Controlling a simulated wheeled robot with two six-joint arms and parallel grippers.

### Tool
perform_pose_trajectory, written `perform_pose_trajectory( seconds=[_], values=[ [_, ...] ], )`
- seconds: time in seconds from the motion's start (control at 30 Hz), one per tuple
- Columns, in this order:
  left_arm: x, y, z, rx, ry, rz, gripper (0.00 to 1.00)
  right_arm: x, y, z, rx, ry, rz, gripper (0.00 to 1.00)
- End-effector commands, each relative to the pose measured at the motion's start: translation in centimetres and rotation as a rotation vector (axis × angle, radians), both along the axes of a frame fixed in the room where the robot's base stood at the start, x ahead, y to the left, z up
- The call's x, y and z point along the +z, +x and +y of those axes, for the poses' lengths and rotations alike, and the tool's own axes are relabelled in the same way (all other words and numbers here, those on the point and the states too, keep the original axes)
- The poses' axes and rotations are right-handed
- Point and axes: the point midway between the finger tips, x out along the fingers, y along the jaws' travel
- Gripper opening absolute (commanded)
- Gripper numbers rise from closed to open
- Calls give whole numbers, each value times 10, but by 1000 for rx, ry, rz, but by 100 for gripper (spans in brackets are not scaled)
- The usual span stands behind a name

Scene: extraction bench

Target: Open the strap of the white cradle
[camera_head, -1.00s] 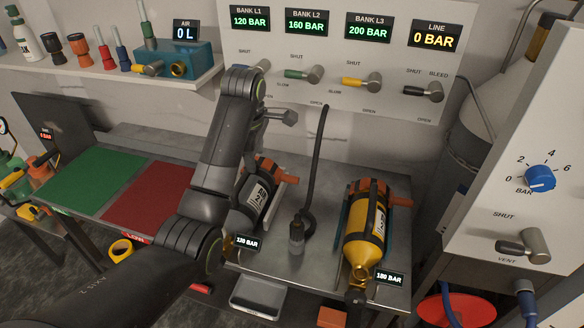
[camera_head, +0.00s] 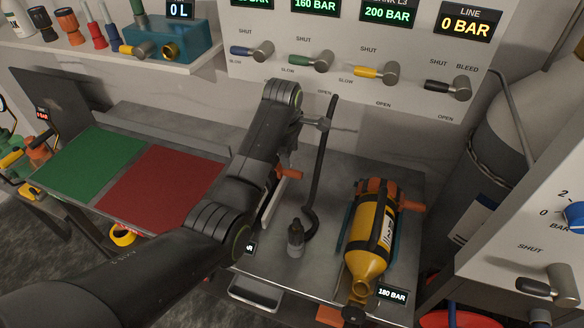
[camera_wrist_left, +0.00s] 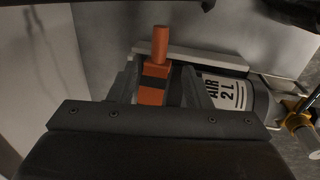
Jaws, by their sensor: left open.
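The white cradle (camera_head: 271,204) is mostly hidden behind my left arm in the head view; its pale edge and an orange strap lever (camera_head: 290,173) show just right of the arm. In the left wrist view the orange strap piece (camera_wrist_left: 159,45) stands upright beside the white cradle rail (camera_wrist_left: 205,58). A cylinder labelled AIR 2 L (camera_wrist_left: 222,92) lies in the cradle. My left gripper (camera_wrist_left: 160,85) is open, with a finger on either side of the orange piece; contact cannot be told. In the head view its fingers are hidden by the arm. My right gripper is not in view.
A yellow cylinder (camera_head: 370,240) lies in a blue cradle (camera_head: 345,222) to the right. A black hose (camera_head: 320,170) with a fitting (camera_head: 296,238) stands between them. Valve levers line the wall panel (camera_head: 300,80). Green (camera_head: 90,160) and red (camera_head: 160,188) mats lie left.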

Motion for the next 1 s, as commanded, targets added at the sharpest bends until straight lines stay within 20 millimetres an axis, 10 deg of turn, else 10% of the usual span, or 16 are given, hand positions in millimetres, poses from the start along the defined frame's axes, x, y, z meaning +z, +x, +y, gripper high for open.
perform_pose_trajectory(
  seconds=[0.4, 1.0],
  values=[
    [-68, 13, -4, 0, 1, 2, 44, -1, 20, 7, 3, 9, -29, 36],
    [-84, 16, -5, 1, -1, 0, 40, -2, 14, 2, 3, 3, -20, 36]
  ],
)
